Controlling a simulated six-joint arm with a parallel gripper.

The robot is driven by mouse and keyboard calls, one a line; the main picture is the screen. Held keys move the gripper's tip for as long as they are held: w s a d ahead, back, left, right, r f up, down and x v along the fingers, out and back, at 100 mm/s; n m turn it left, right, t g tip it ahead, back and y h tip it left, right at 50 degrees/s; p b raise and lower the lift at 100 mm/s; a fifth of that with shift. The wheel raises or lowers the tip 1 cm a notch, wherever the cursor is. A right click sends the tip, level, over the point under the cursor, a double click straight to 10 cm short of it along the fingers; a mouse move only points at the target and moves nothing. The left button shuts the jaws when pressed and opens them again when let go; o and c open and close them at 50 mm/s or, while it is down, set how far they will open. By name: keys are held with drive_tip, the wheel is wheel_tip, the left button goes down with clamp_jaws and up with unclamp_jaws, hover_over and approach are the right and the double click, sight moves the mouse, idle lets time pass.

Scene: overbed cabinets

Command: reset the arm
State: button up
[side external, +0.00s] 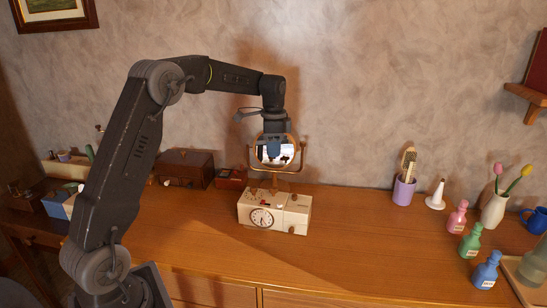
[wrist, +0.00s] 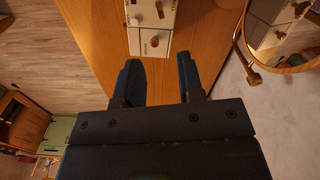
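My gripper (side external: 273,150) hangs from my bent arm, pointing down above the wooden cabinet top. It is in front of a round mirror on a stand, in the side external view. In the wrist view the two dark fingers of my gripper (wrist: 158,78) are apart, with only wood showing between them. A cream clock radio (side external: 291,216) with a round dial stands on the cabinet top below my gripper. Its edge also shows at the top of the wrist view (wrist: 151,42). I cannot tell the exact gap between fingertips and mirror.
The round mirror (side external: 258,152) stands behind the clock radio. A brown wooden box (side external: 186,167) and small red box (side external: 231,178) are to the left. A purple cup (side external: 403,192), bottles (side external: 470,243) and white vase (side external: 494,211) are to the right. The wooden top (side external: 350,240) between is clear.

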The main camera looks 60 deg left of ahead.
drive_tip(key=shift+r, duration=0.15)
drive_tip(key=s+d+r+n+t, duration=0.3)
drive_tip(key=s+d+r, duration=0.6)
drive_tip(key=s+d, duration=0.45)
drive_tip(key=s+d+f+n+t, duration=0.1)
drive_tip(key=s+d+n, duration=0.1)
drive_tip(key=s+d, duration=0.2)
drive_tip(key=s+d+f+n+t, duration=0.1)
drive_tip(key=s+d+f, duration=0.1)
drive_tip(key=s, duration=0.8)
drive_tip(key=shift+s+d+f+n+t, duration=0.2)
drive_tip(key=shift+s+d+n+t, duration=0.15)
drive_tip(key=shift+d, duration=0.55)
drive_tip(key=shift+w, duration=0.15)
